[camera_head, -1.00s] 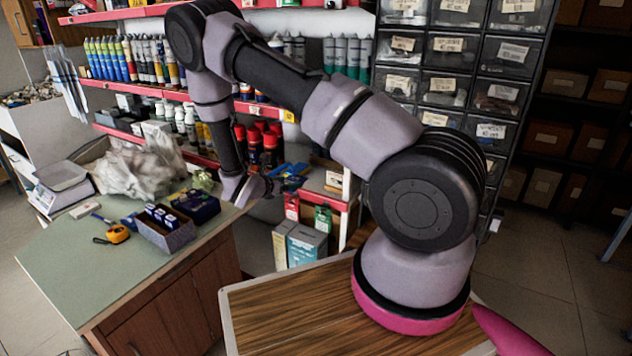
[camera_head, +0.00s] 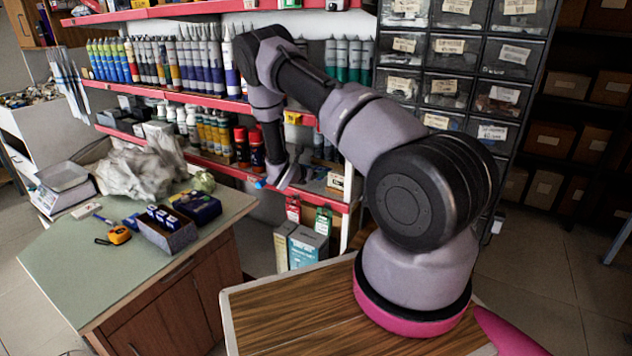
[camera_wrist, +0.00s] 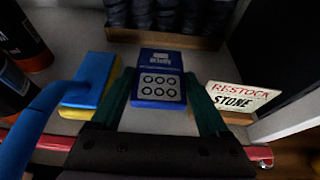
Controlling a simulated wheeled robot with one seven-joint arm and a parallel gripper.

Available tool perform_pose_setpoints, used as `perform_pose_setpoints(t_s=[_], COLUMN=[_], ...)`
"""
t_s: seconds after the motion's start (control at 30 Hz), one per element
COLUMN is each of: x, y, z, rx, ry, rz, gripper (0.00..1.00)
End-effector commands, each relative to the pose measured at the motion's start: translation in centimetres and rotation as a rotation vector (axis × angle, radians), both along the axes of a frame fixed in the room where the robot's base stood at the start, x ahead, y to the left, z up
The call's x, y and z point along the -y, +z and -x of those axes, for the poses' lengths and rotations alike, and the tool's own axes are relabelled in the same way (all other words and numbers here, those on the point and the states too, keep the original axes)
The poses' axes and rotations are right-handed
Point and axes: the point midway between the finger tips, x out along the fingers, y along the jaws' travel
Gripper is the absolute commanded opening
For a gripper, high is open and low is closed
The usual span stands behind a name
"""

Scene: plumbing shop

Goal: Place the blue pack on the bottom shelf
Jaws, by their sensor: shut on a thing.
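The blue pack (camera_wrist: 160,88), a small box printed with rings, sits between the two green fingers of my gripper (camera_wrist: 160,76) in the wrist view. My gripper is shut on it. The pack is over the grey bottom shelf (camera_wrist: 222,72), behind the red front edge; I cannot tell whether it touches the surface. In the head view my gripper (camera_head: 284,178) is at the bottom shelf's red edge (camera_head: 325,203), and the pack is hidden there.
Dark bottles (camera_wrist: 20,45) stand farther left. A restock sign (camera_wrist: 240,97) is at the right. Dark items in a brown box (camera_wrist: 165,35) stand behind.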

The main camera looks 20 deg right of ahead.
Motion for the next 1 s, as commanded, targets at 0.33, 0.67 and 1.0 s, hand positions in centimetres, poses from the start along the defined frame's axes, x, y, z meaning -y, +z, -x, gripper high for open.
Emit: perform_pose_setpoints(t_s=[0.33, 0.67, 1.0], x=[0.3, 0.2, 0.3], y=[-3.9, -4.2, -4.0], z=[-0.2, -0.2, -0.2], rx=[0.0, 0.0, 0.0], ry=[0.0, 0.001, 0.001], rz=[-0.001, -0.001, -0.002], gripper=[0.26, 0.26, 0.91])
